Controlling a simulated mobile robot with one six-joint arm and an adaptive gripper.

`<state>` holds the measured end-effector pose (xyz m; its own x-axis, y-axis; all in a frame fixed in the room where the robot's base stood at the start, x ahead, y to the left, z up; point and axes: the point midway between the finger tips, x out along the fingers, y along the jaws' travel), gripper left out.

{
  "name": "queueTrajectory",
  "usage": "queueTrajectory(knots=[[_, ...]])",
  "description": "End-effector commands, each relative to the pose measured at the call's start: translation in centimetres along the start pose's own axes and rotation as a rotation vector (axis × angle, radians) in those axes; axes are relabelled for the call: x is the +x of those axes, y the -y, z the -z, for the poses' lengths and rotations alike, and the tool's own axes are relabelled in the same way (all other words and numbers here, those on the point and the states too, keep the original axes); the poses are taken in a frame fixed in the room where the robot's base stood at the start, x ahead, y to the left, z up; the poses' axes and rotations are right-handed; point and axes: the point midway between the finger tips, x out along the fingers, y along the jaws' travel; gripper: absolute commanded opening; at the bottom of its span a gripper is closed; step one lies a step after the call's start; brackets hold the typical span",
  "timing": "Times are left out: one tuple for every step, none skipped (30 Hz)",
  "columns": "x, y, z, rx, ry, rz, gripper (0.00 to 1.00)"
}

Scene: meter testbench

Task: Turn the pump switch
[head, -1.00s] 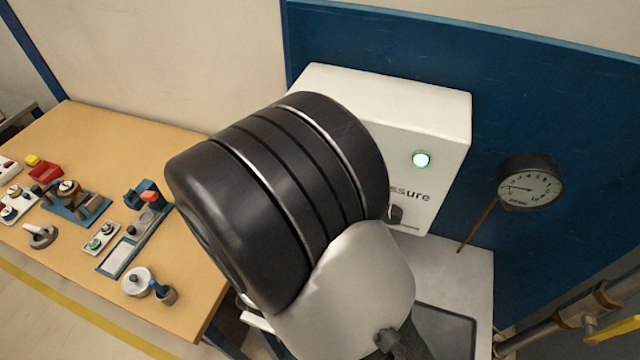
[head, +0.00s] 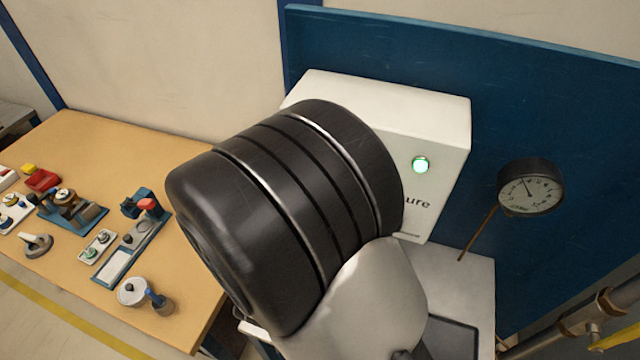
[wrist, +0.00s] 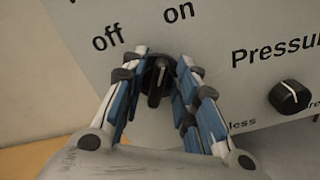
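In the wrist view the pump switch (wrist: 158,82) is a small black rotary knob on the white box, below the printed labels "off" and "on". Its upright handle points up, slightly to the side of "on". My gripper (wrist: 161,66) has its blue-and-grey fingers on both sides of the knob. A gap shows between the narrow handle and the fingertips, so the fingers look open around it. In the head view my arm hides the switch and the gripper.
A second black knob (wrist: 289,97) sits under "Pressure" at the right. A round gauge (head: 531,187) stands right of the box, its needle pointing nearly up. A wooden table (head: 95,135) with several small devices is at the left. Pipes (head: 590,318) run at the lower right.

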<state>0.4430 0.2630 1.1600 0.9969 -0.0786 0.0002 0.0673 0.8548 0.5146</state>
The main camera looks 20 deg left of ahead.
Motion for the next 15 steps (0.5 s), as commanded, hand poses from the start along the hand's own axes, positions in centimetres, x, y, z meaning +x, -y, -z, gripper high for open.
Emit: queueTrajectory(knots=[[0.0,0.0,0.0,-0.001,0.0,0.0,0.33],[0.0,0.0,0.0,-0.001,0.0,0.0,0.33],[0.0,0.0,0.0,-0.001,0.0,0.0,0.33],[0.0,0.0,0.0,-0.001,0.0,0.0,0.33],[0.0,0.0,0.0,-0.001,0.0,0.0,0.33],[0.0,0.0,0.0,-0.001,0.0,0.0,0.33],[0.0,0.0,0.0,-0.001,0.0,0.0,0.33],[0.0,0.0,0.0,-0.001,0.0,0.0,0.33],[0.0,0.0,0.0,-0.002,-0.001,0.0,0.33],[-0.1,0.0,0.0,-0.002,-0.001,-0.001,0.33],[-0.3,0.0,0.1,-0.002,-0.001,-0.001,0.33],[-0.5,-0.1,0.1,-0.002,-0.002,-0.002,0.33],[-0.8,-0.1,0.1,-0.002,-0.002,-0.002,0.33],[-1.2,-0.1,0.1,-0.002,-0.002,-0.002,0.33],[-1.8,-0.2,0.1,-0.002,-0.003,-0.005,0.33]])
